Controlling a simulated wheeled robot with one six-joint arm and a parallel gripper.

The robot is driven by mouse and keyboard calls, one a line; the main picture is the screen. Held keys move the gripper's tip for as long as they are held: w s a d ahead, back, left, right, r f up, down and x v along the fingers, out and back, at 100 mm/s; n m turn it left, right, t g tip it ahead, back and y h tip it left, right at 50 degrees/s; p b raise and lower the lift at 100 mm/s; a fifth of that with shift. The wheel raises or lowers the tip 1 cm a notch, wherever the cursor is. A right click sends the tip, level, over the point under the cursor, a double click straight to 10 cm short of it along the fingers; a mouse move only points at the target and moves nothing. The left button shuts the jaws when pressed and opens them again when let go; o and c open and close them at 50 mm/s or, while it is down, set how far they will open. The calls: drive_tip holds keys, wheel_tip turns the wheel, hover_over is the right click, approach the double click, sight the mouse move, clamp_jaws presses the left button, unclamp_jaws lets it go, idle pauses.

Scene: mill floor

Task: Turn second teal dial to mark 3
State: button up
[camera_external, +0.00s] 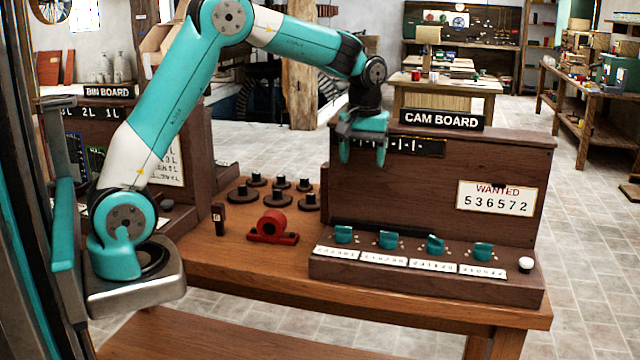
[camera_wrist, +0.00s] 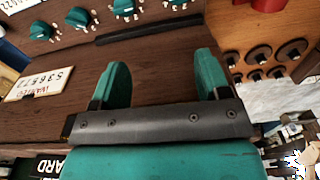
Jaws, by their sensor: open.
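The cam board (camera_external: 420,190) is a dark brown console with a row of several teal dials along its lower ledge. The second teal dial from the left (camera_external: 388,240) sits above a white label; it shows at the top edge of the wrist view (camera_wrist: 124,7), where the board appears upside down. Its pointer setting is too small to read. My gripper (camera_external: 363,152) has teal fingers and is open and empty. It hangs in front of the board's upper left, above the dials and apart from them. In the wrist view both fingertips (camera_wrist: 161,75) are spread over bare wood.
A "WANTED 536572" card (camera_external: 496,198) is on the board's right. A white knob (camera_external: 525,264) ends the dial row. A red bearing block (camera_external: 272,228) and several dark discs (camera_external: 243,193) stand left of the board. The air before the dials is clear.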

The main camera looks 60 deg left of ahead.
hover_over(389, 234)
drive_tip(key=f, duration=0.1)
drive_tip(key=shift+h, duration=0.3)
drive_tip(key=f+p, duration=0.1)
drive_tip(key=f, duration=0.7)
drive_tip(key=f+p, duration=0.2)
drive_tip(key=f, duration=0.7)
drive_tip(key=shift+w+a+f, duration=0.2)
drive_tip(key=shift+f, duration=0.05)
drive_tip(key=c, duration=0.9)
